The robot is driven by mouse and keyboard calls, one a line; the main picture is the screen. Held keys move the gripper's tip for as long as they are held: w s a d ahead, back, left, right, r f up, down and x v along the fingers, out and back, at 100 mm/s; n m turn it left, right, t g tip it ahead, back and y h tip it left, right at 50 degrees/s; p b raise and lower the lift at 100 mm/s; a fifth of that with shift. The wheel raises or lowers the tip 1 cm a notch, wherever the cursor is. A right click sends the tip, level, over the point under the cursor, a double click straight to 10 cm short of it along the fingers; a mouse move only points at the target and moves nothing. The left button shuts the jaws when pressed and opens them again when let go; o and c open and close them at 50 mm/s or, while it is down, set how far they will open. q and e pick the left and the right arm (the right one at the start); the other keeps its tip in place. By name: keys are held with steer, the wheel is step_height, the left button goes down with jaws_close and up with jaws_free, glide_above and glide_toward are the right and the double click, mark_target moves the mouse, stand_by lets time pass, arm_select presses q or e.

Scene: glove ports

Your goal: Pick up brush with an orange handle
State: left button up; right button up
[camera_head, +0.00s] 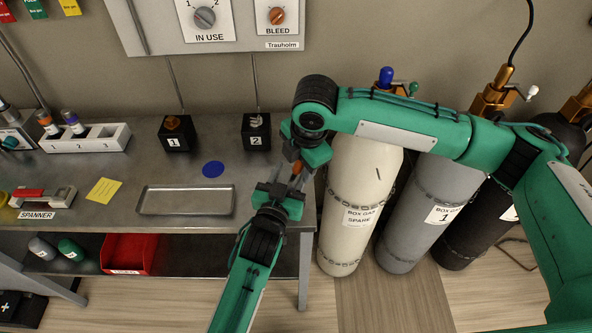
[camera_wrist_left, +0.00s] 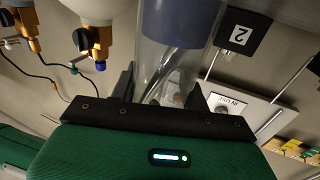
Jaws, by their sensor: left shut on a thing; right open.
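I see no brush that I can make out for certain. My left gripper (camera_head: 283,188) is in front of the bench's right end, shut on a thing. In the left wrist view, a clear tube with a blue-grey band (camera_wrist_left: 182,20) stands between its fingers (camera_wrist_left: 158,92). In the head view a small orange-brown piece (camera_head: 297,168) shows just above this gripper; I cannot tell whether it is a handle. My right gripper (camera_head: 300,162) is close above the left one, open, its fingers mostly hidden.
A red bin (camera_head: 130,253) is below. Gas cylinders (camera_head: 355,215) stand at the right.

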jaws_close()
steer(key=shift+r, duration=0.15)
step_height(320, 180, up, 10)
steer(key=shift+f, duration=0.1)
stand_by(0.3)
arm_select(q)
steer(key=o, duration=1.1)
